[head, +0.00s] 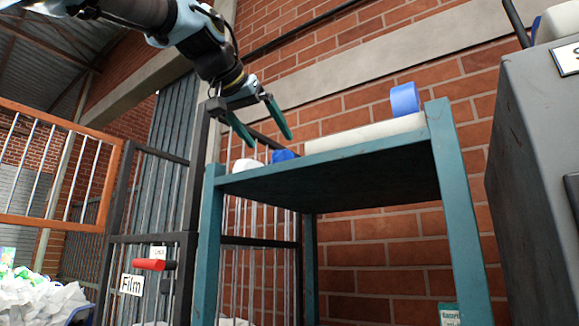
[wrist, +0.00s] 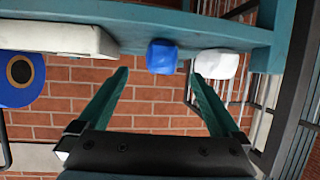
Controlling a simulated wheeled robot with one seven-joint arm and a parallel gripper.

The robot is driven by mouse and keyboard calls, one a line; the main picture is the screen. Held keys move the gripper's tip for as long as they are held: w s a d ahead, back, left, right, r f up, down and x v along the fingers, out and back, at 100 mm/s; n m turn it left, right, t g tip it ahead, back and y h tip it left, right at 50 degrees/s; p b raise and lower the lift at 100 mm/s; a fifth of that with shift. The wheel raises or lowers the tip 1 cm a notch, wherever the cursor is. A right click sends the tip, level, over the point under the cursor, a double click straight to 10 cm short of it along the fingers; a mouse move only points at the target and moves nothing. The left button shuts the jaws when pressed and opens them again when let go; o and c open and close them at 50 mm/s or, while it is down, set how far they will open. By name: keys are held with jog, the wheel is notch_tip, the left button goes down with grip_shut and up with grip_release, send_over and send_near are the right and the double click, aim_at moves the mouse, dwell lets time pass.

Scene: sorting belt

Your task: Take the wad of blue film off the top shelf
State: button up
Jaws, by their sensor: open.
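A small blue wad (head: 285,156) lies on the teal top shelf (head: 335,168) near its left end, its lower part hidden by the shelf edge in the head view. My gripper (head: 271,141) is open and empty, pointing down just above and close to the blue wad. In the wrist view the blue wad (wrist: 161,56) shows between the two spread fingertips of my gripper (wrist: 159,76), beyond them. The frames do not show any contact. A white wad (head: 246,165) sits beside the blue one; it also shows by one fingertip in the wrist view (wrist: 216,63).
A long off-white block (head: 365,135) lies on the shelf to the right, with a blue roll (head: 404,100) above its far end. A barred gate (head: 150,220) with a "Film" sign stands left, a grey cabinet (head: 535,170) right. A brick wall is behind.

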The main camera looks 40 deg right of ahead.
aim_at(277, 153)
jog(key=p+x, duration=0.4)
jog(key=x, duration=0.5)
jog(key=shift+w+f, duration=0.1)
jog(key=shift+w, duration=0.1)
jog(key=c, duration=1.4)
